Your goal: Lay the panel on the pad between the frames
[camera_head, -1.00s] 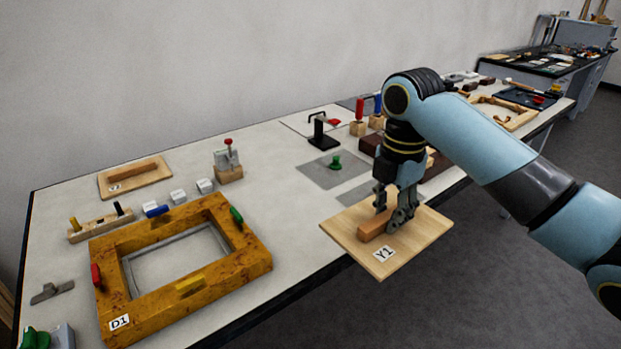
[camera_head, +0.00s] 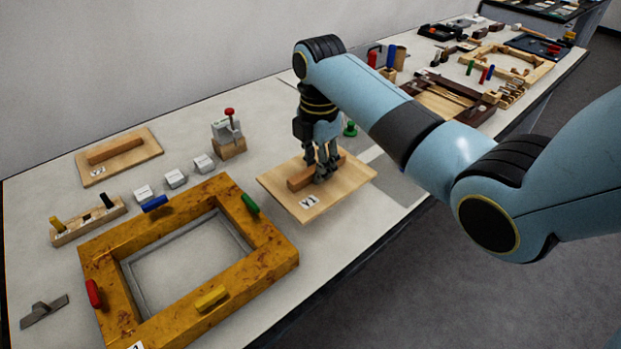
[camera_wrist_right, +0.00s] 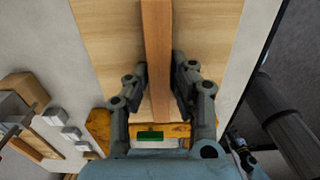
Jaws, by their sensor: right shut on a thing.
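The panel (camera_head: 304,205) is a light wooden board labelled Y1 with a brown wooden bar (camera_head: 300,179) across its top. My right gripper (camera_head: 323,170) is shut on this bar and holds the panel roughly level. The right wrist view shows the fingers (camera_wrist_right: 160,80) on both sides of the bar (camera_wrist_right: 156,35). The panel is over the table, right of the burl-wood frame (camera_head: 275,262); its height is unclear. A grey pad (camera_head: 398,185) lies right of the panel, partly hidden by my arm. A dark brown frame (camera_head: 482,113) lies farther right. My left gripper is not in view.
A green knob (camera_head: 350,129) stands behind the panel. A wooden block with a red-topped clamp (camera_head: 229,140) and several white blocks (camera_head: 176,179) stand behind the burl frame. A similar board with a bar (camera_head: 120,153) lies at back left. The table's front edge runs close by.

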